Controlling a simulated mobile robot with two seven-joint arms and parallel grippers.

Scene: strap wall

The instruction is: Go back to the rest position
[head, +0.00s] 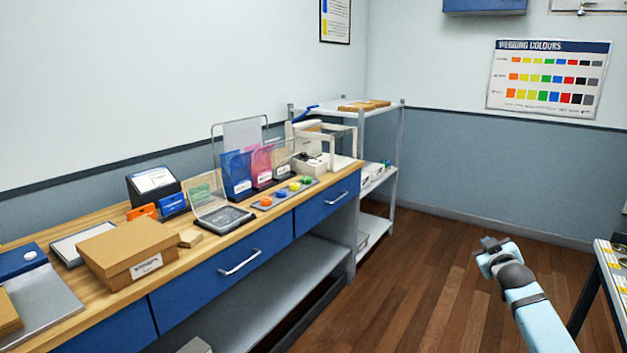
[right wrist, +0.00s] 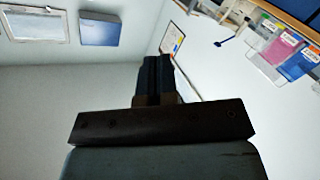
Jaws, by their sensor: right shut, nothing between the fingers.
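My right gripper (head: 490,243) is in the head view at the lower right, at the end of my light blue arm. It is over the open wooden floor, apart from the workbench and the shelf. In the right wrist view, its dark fingers (right wrist: 153,75) are together, with nothing between them. My left gripper is in neither view.
A workbench (head: 275,241) with blue drawers runs along the left wall, holding a cardboard box (head: 125,250) and colored pouches. A grey shelf unit (head: 375,195) stands past it. Another table (head: 612,275) edges in at right. The wooden floor (head: 430,290) between is clear.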

